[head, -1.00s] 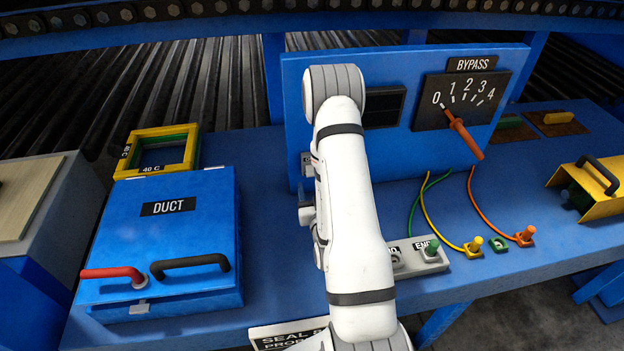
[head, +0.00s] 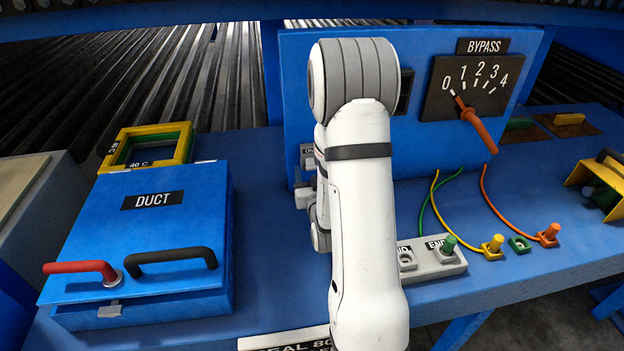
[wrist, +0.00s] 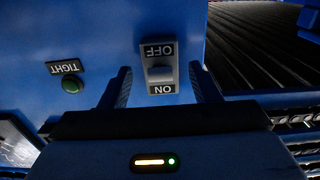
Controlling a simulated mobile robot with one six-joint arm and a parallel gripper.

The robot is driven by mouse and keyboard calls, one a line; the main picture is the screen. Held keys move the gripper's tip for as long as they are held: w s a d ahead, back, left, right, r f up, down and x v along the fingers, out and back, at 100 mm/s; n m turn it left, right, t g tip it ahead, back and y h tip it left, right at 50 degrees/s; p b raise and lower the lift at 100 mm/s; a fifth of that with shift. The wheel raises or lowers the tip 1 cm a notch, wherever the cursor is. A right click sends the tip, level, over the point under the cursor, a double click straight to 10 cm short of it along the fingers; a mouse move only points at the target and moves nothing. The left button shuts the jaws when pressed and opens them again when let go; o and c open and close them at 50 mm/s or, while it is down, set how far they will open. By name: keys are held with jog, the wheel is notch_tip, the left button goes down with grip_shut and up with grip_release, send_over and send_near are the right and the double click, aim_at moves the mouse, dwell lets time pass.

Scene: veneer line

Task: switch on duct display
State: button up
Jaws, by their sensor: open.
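The switch (wrist: 160,72) shows upside down in the wrist view, a grey plate with OFF and ON labels and a small blocky rocker between them. I cannot tell which way the rocker is set. My gripper (wrist: 165,82) is open, one dark finger on each side of the switch, with nothing held. In the head view part of the switch plate (head: 307,152) shows at the left of the blue panel (head: 300,80). My arm hides most of my gripper there. A dark display (head: 404,92) on the panel is mostly hidden behind my arm and its visible edge looks unlit.
A blue DUCT box (head: 150,230) with red and black handles stands left. The BYPASS dial (head: 475,85) has an orange pointer near 0. A grey block (head: 435,262), plugs and wires lie right.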

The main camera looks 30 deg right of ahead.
jog(key=shift+w+d+r, duration=0.1)
jog(key=shift+w, duration=0.2)
